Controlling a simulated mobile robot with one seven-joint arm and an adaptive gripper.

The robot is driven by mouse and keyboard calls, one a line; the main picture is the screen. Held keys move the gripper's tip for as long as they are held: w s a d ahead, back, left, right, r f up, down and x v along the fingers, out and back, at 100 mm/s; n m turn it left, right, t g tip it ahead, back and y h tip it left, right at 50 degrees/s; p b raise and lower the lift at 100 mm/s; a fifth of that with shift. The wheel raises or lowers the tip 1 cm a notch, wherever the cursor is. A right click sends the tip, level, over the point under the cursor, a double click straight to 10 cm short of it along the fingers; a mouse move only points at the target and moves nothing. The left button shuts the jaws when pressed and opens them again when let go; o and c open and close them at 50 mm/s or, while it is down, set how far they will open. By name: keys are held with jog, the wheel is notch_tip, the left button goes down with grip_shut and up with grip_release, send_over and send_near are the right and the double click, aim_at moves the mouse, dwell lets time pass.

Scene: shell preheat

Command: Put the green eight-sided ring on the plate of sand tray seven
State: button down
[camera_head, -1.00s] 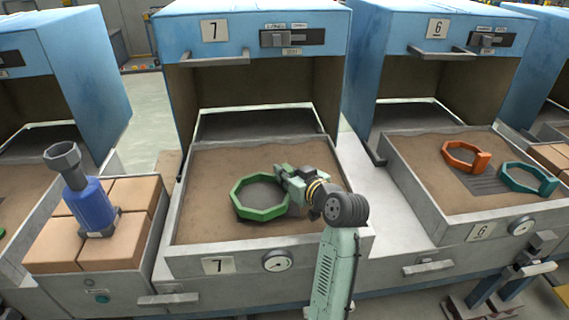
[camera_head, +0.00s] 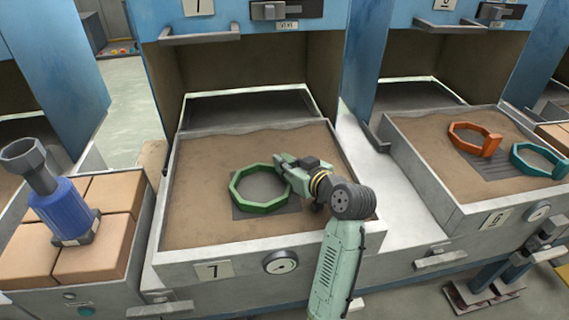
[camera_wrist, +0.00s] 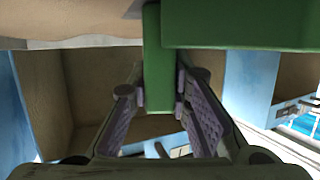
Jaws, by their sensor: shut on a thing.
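The green eight-sided ring (camera_head: 234,188) is over the grey plate (camera_head: 245,212) in the sand of tray seven (camera_head: 184,262). The plate shows inside and around the ring. My gripper (camera_head: 281,172) is at the ring's right side, shut on it. In the wrist view the green ring (camera_wrist: 158,75) stands between the two finger pads of my gripper (camera_wrist: 161,92). I cannot tell whether the ring touches the plate or hangs just above it.
Tray six (camera_head: 437,184) at the right holds an orange ring (camera_head: 459,141) and a teal ring (camera_head: 528,164). A blue tool (camera_head: 62,208) stands on tan bricks (camera_head: 98,247) at the left. The furnace opening (camera_head: 255,80) is behind tray seven.

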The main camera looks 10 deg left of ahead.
jog(key=c, duration=1.5)
grip_release()
jog(key=shift+f, duration=0.1)
